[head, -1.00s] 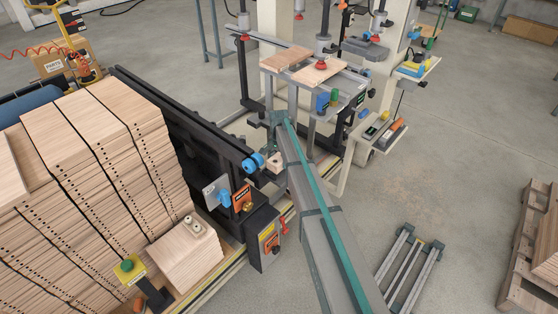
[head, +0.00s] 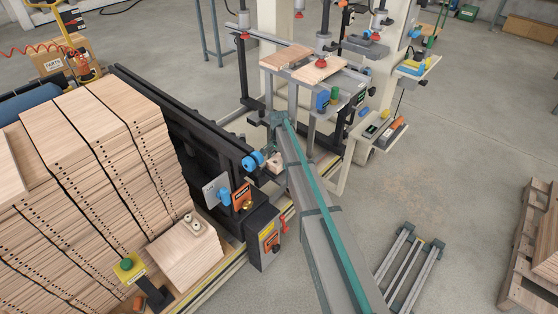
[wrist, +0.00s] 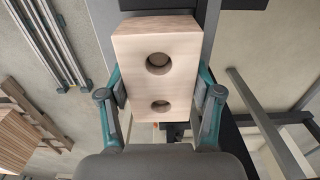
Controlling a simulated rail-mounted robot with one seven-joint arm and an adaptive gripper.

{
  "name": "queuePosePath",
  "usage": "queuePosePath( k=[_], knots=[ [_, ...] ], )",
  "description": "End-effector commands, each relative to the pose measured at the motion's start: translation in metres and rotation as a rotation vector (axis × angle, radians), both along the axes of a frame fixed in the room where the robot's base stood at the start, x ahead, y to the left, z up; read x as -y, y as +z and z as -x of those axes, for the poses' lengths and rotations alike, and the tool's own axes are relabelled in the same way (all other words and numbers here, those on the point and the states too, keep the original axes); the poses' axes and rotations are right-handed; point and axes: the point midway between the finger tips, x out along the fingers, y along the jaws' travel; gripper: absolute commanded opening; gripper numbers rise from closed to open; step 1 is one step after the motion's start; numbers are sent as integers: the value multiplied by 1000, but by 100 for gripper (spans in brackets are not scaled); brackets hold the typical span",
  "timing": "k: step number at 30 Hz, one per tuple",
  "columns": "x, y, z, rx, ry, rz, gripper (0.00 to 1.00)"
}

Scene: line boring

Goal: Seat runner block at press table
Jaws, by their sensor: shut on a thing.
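My gripper (wrist: 158,95) is shut on the runner block (wrist: 157,38), a pale wooden block with two round holes in its face. One finger pad presses on each side of it in the wrist view. In the head view a small part of the block (head: 274,161) shows beside my grey arm, which hides most of my gripper. The press table (head: 345,76) stands beyond it, with two wooden boards (head: 318,69) on top under red-tipped press cylinders. The block is in front of the table and apart from its top.
A black conveyor frame (head: 180,115) with blue rollers runs along the left. Strapped board stacks (head: 105,150) stand beside it. A control box (head: 263,238) is close to my arm. Grey rails (head: 408,268) and a pallet (head: 530,250) lie at right; the floor between is clear.

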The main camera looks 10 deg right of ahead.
Motion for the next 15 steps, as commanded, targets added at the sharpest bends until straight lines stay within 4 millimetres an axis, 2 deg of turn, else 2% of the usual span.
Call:
queuePosePath(
  k=[15],
  knots=[
    [0, -12, 0, 0, 0, 0, 20]
  ],
)
